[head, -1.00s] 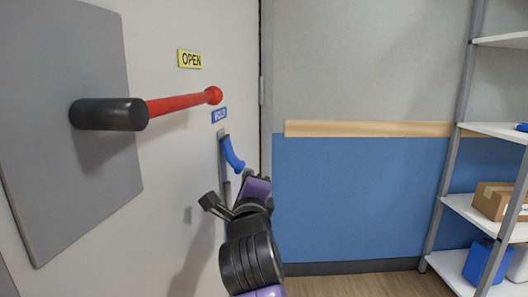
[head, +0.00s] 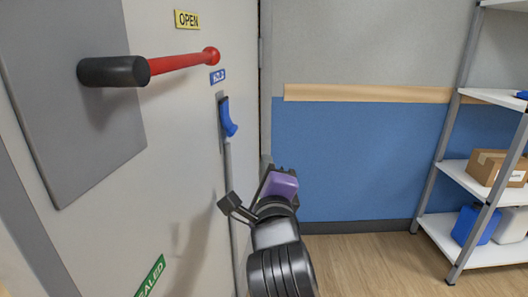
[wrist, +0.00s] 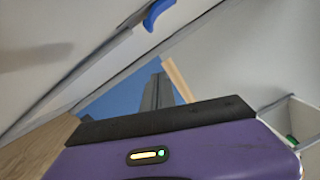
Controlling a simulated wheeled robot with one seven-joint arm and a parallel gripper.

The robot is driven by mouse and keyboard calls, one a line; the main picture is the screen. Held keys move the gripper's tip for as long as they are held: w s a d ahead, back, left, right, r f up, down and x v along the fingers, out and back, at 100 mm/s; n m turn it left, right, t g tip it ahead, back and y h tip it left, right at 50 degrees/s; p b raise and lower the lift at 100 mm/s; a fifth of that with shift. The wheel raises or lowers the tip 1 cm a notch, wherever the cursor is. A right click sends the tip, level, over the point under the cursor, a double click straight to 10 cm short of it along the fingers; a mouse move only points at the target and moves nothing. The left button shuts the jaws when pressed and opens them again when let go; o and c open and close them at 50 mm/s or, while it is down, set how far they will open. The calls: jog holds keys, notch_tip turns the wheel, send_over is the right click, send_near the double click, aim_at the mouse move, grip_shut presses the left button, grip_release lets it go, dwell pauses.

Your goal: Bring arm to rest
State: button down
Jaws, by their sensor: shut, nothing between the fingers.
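My gripper (head: 267,168) is at the end of my arm, low and right of the blue handle in the head view, in front of the blue wall panel. Its purple hand faces away, so the fingers are mostly hidden. It is shut and empty. The wrist view shows the purple hand body (wrist: 185,150) with a dark bar along its edge. The blue handle (head: 228,118) hangs on the pale door and also shows in the wrist view (wrist: 157,14). The gripper is apart from it.
A red bar (head: 182,62) with a black grip sticks out from a grey plate (head: 70,110) on the door (head: 180,150). A yellow OPEN sign (head: 187,19) is above. Shelves (head: 480,228) with a cardboard box (head: 497,167) stand right. Floor between is clear.

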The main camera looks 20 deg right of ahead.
jog(key=shift+s+a, duration=0.15)
jog(key=shift+s, duration=0.4)
jog(key=s+a+r+n+t+y, duration=0.2)
jog(key=a+r+n+t+y, duration=0.1)
jog(key=n, duration=0.6)
jog(key=s+d+f+n+g+y, duration=0.15)
jog(key=s+f+n, duration=0.35)
jog(key=s+f, duration=0.65)
jog(key=s+d+f+n+g, duration=0.25)
jog(key=s+f+n, duration=0.4)
jog(key=s, duration=1.05)
jog(key=s+d+f+n+g+y, duration=0.15)
jog(key=s+f+n, duration=0.35)
jog(key=s+f, duration=0.7)
notch_tip(320, 180, up, 31)
jog(key=s+g+h+p, duration=0.1)
jog(key=s+p, duration=0.1)
jog(key=p, duration=2.7)
